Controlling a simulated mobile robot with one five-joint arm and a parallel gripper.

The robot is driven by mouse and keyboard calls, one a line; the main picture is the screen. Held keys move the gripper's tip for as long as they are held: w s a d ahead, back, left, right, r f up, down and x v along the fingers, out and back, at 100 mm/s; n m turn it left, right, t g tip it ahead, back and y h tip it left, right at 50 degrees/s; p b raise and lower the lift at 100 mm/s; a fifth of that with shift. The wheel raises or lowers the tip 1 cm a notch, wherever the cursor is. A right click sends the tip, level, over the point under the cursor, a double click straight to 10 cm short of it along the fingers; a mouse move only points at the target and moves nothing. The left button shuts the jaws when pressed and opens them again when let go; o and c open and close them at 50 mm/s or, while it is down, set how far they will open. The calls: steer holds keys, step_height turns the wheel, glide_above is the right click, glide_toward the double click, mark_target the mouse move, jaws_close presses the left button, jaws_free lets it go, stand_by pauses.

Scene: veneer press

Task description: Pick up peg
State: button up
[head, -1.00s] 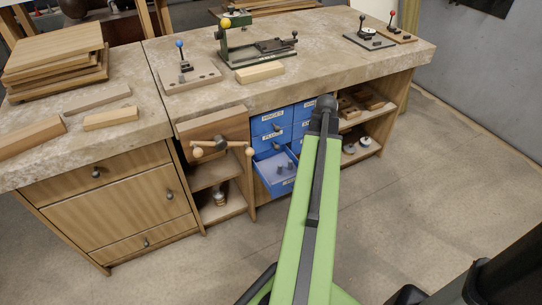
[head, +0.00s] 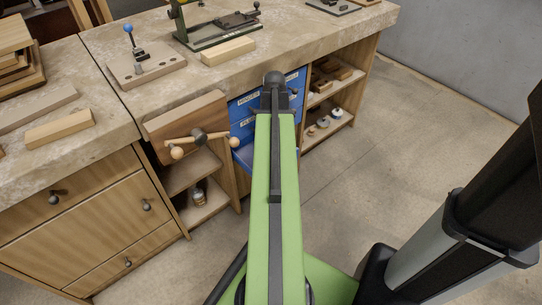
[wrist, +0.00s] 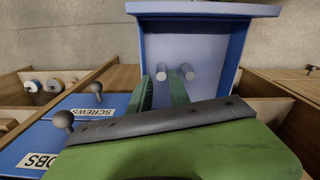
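Two grey cylindrical pegs, a left peg (wrist: 161,72) and a right peg (wrist: 188,72), stand in the open blue drawer (wrist: 240,42) in the wrist view. My gripper (wrist: 160,88) has two green fingers apart, pointing into the drawer. In the picture the left peg shows between the fingertips and the right peg just right of the right finger. I cannot tell how deep the fingers are relative to the pegs; no contact is visible. In the head view my arm hides the pegs, the gripper and most of the drawer.
A wooden vise (head: 188,130) juts from the bench left of the drawers. Open shelves (head: 325,100) stand to the right.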

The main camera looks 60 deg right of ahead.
steer(key=f+b, duration=0.3)
steer(key=f, duration=0.1)
steer(key=f+b, duration=0.2)
steer(key=f, duration=0.1)
steer(key=shift+w+b, duration=0.25)
steer(key=shift+b, duration=0.05)
steer(key=shift+r, duration=0.25)
jaws_close()
